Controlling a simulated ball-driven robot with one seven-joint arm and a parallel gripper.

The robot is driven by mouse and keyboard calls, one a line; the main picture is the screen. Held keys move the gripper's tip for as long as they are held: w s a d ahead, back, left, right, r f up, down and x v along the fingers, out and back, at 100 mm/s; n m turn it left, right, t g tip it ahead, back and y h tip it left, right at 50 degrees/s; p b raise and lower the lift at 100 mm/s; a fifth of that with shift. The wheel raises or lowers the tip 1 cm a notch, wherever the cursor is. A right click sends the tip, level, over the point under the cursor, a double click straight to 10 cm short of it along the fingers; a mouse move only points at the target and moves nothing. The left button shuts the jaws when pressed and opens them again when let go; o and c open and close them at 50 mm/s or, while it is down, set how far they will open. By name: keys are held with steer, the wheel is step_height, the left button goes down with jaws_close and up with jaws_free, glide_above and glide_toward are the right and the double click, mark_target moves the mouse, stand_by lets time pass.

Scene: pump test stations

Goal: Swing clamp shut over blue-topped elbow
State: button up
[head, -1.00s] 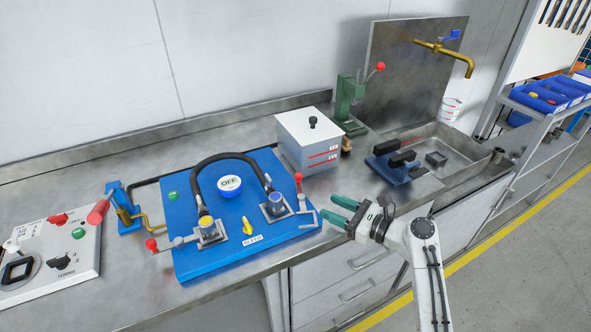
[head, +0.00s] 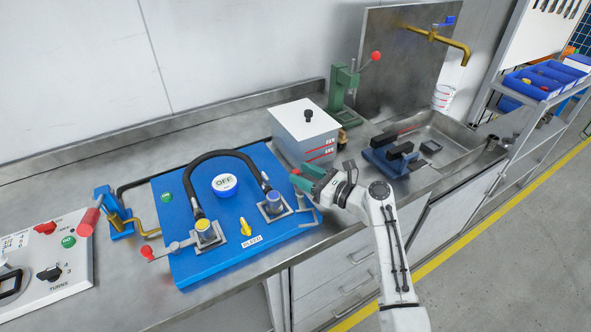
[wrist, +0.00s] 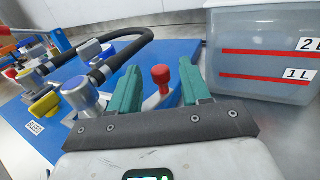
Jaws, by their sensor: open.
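The blue-topped elbow (head: 272,201) sits at the right end of the black hose on the blue board. It also shows in the wrist view (wrist: 80,95), left of my fingers. Its clamp is swung out to the right of the elbow. The clamp's red knob (wrist: 161,76) stands upright between my green fingers in the wrist view, with clear gaps on both sides. My gripper (head: 303,178) is open at the board's right edge and hides much of the clamp arm in the head view. It also shows in the wrist view (wrist: 159,68).
A grey-lidded tank (head: 304,125) stands close behind my gripper. A blue vise (head: 390,160) is to the right.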

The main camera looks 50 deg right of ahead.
mark_target(299, 173)
steer(key=shift+w+a, duration=0.15)
steer(key=shift+w, duration=0.6)
steer(key=shift+w+a, duration=0.1)
steer(key=shift+w, duration=0.65)
jaws_close()
